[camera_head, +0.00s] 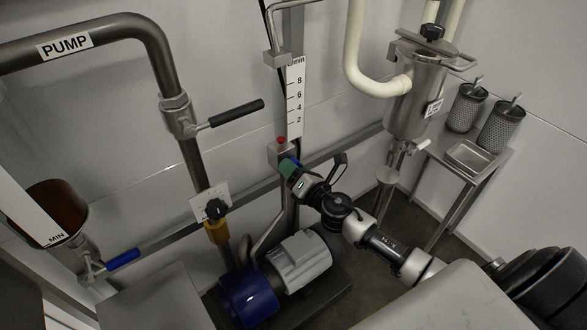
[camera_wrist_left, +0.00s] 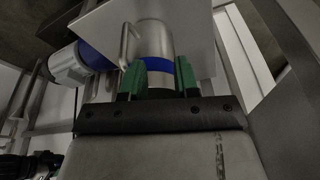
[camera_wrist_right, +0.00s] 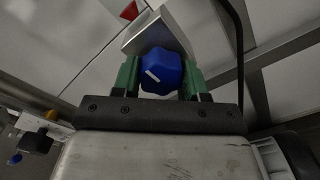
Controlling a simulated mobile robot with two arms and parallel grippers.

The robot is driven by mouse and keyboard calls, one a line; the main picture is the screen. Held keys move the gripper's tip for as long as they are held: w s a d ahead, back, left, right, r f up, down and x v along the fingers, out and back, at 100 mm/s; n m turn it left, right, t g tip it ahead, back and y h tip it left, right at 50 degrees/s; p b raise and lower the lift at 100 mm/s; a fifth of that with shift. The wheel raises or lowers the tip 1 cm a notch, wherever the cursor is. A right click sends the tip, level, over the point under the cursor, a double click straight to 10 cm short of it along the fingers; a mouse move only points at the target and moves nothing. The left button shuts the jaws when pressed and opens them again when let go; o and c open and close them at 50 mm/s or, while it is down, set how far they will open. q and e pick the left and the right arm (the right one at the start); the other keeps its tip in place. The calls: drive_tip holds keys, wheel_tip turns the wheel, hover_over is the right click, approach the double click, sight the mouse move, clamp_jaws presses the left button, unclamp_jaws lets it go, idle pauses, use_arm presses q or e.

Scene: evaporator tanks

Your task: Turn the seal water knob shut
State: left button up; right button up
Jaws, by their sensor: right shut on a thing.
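The seal water knob (camera_wrist_right: 161,72) is blue and faceted, with a short slanted white mark on its face. It sits on a grey metal block (camera_wrist_right: 158,32) and lies between the green fingers of my right gripper (camera_wrist_right: 159,82), which is shut on it. In the head view my right gripper (camera_head: 291,170) is at the block (camera_head: 280,154) under the flow scale, and hides most of the knob. My left gripper (camera_wrist_left: 158,78) shows only in the left wrist view.
The flow scale (camera_head: 296,95) is above the block. A black-handled valve (camera_head: 178,117), a black dial knob (camera_head: 216,209) and a blue-handled valve (camera_head: 122,260) are to the left. The blue and grey pump motor (camera_head: 300,258) is below. A steel tank (camera_head: 415,95) and a side table (camera_head: 473,155) are right.

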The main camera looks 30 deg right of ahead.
drive_tip(key=shift+f, duration=0.1)
use_arm(q)
drive_tip(key=shift+r, duration=0.2)
use_arm(e)
drive_tip(key=o, duration=0.9)
use_arm(q)
drive_tip(key=shift+b+v, duration=0.55)
drive_tip(key=shift+v, duration=1.35)
use_arm(e)
drive_tip(key=shift+s+d, duration=0.25)
drive_tip(key=shift+s, duration=1.55)
drive_tip(key=shift+s+d, duration=0.25)
drive_tip(key=shift+s, duration=1.55)
drive_tip(key=shift+s+d, duration=0.25)
drive_tip(key=shift+s, duration=1.55)
use_arm(q)
drive_tip(key=shift+a, duration=0.1)
drive_tip(key=shift+f, duration=0.1)
